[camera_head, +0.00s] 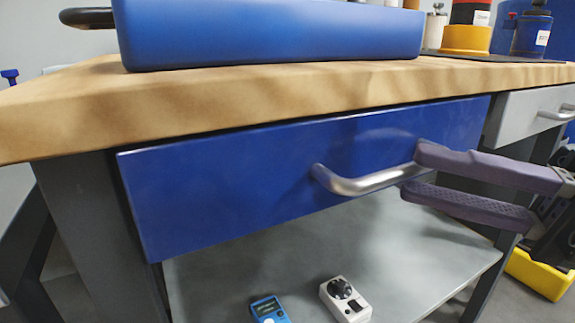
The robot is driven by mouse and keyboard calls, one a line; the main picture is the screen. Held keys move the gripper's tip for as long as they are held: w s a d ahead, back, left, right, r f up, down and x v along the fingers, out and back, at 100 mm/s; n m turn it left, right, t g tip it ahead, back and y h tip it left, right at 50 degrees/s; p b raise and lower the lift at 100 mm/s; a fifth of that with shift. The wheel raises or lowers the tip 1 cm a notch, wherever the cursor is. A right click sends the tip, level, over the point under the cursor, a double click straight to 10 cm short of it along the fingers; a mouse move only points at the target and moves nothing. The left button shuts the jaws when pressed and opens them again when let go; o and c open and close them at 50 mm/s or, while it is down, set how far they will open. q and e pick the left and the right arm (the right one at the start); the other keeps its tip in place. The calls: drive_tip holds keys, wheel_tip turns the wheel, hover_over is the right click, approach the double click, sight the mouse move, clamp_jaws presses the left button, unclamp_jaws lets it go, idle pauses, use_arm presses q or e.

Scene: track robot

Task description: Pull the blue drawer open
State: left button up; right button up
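The blue drawer (230,180) sits under the wooden worktop, and its front looks about flush with the bench. Its silver bar handle (365,182) curves out from the middle right of the front. My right gripper (412,172) comes in from the right with its two dark purple fingers apart, one above and one below the handle's right end. The upper finger overlaps the handle's right end in the picture; I cannot tell whether it touches. My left gripper is not in view.
A blue case (270,35) stands on the wooden worktop (60,115). A grey drawer (525,112) with its own handle is at the right. A lower grey shelf (400,250) holds a blue meter (268,309) and a white device (345,299). A yellow bin (540,274) sits lower right.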

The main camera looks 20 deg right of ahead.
sight(416, 174)
drive_tip(key=shift+x, duration=1.6)
drive_tip(key=shift+c, duration=0.4)
clamp_jaws()
